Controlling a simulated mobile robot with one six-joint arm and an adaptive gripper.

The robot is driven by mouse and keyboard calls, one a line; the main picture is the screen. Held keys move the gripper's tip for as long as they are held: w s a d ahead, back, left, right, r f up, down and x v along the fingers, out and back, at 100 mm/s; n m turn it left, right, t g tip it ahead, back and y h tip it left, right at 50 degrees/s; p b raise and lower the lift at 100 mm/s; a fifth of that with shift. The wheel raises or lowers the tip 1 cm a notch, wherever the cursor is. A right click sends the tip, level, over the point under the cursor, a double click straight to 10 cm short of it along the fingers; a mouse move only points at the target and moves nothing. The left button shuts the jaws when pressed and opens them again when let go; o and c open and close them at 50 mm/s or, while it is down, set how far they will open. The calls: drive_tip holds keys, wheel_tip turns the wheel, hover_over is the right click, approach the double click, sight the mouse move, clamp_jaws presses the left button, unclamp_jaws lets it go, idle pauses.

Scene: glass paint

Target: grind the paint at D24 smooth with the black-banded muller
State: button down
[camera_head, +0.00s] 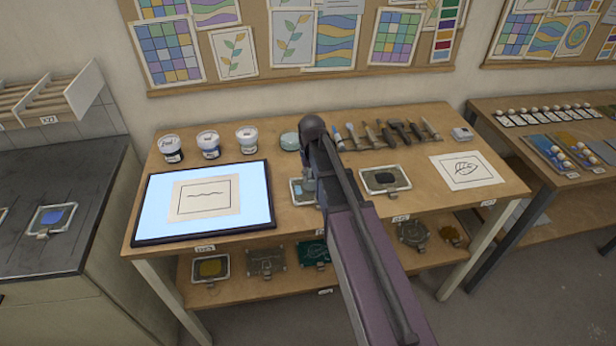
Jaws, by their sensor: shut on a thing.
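My arm reaches over the middle of the wooden table (430,195). My gripper (309,172) points down, largely hidden behind my own arm. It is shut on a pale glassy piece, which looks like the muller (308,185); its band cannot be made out. The muller is over a small pale slab (297,197) with a clip; I cannot tell whether it touches. Paint under it is hidden. Another slab (370,187) with a dark paint patch (386,179) lies to the right. The labels on the table edge are too small to read surely, so D24 cannot be picked out.
A lit light panel (155,215) with a drawing is on the left. Paint jars (208,144) and a round greenish lid or dish (290,141) stand behind. A row of tools (388,135) lies at the back right. A leaf drawing (468,170) lies right. Several slabs fill the lower shelf (345,262).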

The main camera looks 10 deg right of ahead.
drive_tip(key=shift+s+a, duration=0.4)
drive_tip(key=shift+s, duration=0.2)
drive_tip(key=shift+s+d, duration=0.1)
drive_tip(key=shift+s+d, duration=0.4)
drive_tip(key=shift+s, duration=0.15)
drive_tip(key=shift+d, duration=0.1)
drive_tip(key=shift+w+d, duration=0.1)
drive_tip(key=shift+d, duration=0.8)
drive_tip(key=shift+w+d, duration=0.1)
drive_tip(key=shift+w, duration=0.05)
drive_tip(key=shift+w+d+f, duration=0.1)
drive_tip(key=shift+w+d, duration=0.2)
drive_tip(key=shift+w, duration=0.05)
